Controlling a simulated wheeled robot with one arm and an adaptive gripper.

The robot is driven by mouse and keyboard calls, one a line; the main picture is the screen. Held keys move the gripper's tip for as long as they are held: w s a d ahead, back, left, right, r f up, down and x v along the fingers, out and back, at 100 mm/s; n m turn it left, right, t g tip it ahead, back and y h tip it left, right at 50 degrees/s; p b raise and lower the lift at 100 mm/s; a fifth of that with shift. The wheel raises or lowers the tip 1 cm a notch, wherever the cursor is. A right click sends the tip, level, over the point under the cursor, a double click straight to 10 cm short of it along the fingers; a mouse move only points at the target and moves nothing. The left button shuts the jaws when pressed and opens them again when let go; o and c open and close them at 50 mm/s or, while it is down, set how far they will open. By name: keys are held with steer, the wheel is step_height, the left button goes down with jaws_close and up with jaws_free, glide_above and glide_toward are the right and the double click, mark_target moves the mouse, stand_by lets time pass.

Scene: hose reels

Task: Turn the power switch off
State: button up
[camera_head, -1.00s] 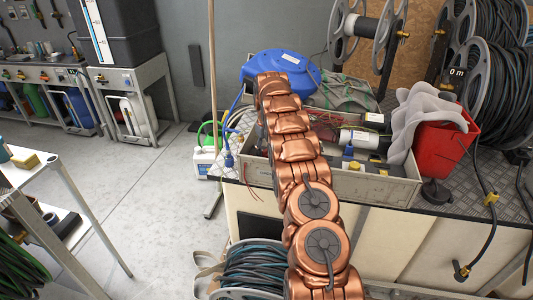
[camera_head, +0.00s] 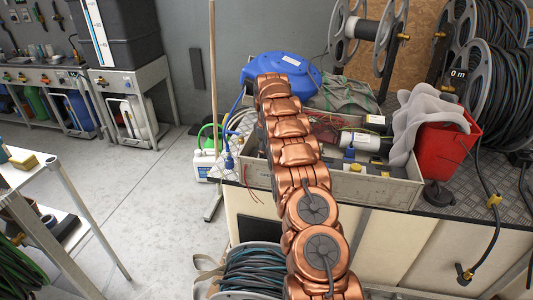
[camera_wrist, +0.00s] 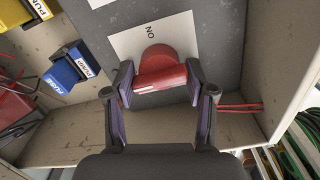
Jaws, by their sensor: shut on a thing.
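The power switch (camera_wrist: 160,73) is a red rotary handle on a white plate (camera_wrist: 130,42) with lettering that looks like "ON". The plate is on a grey panel inside the crate. My gripper (camera_wrist: 160,88) has a finger at each end of the red handle and is shut on it in the wrist view. In the head view my copper arm reaches over the crate and hides the switch and my gripper.
The grey crate (camera_head: 375,188) stands on the bench; its walls rise close around my gripper. Blue (camera_wrist: 66,68) and yellow (camera_wrist: 25,8) blocks sit left of the switch. A blue reel (camera_head: 282,70) lies behind, a red bucket (camera_head: 440,150) to the right.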

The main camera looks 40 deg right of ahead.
stand_by(0.3)
steer(key=o, duration=0.9)
steer(key=shift+w+r, duration=0.1)
steer(key=shift+r, duration=3.55)
steer(key=shift+r, duration=0.1)
